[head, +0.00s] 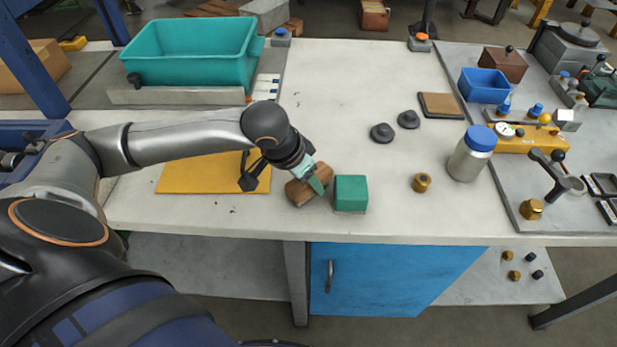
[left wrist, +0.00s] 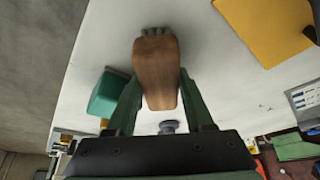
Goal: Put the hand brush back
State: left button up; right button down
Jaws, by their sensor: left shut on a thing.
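The hand brush (head: 298,192) has a brown wooden body and is at the front of the white bench, between a yellow mat and a green block. My left gripper (head: 314,180) is shut on it. In the left wrist view the brush (left wrist: 157,72) lies between the two green fingers of the left gripper (left wrist: 160,100), with dark bristles showing at its far end. I cannot tell whether the bristles touch the bench top. My right gripper is not in view.
The green block (head: 350,194) stands just right of the brush. The yellow mat (head: 195,174) lies left, with a black upright piece (head: 247,180) at its right part. A brass piece (head: 421,182) and a blue-lidded jar (head: 468,158) stand right.

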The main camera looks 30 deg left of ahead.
pick_arm(q)
jog(key=shift+f, duration=0.2)
jog(key=o, duration=1.2)
jog(key=shift+r, duration=0.1)
jog(key=shift+r, duration=0.4)
jog(key=v, duration=1.1)
jog(key=shift+s+r, duration=0.2)
jog(key=shift+s, duration=0.05)
jog(key=shift+a, duration=0.1)
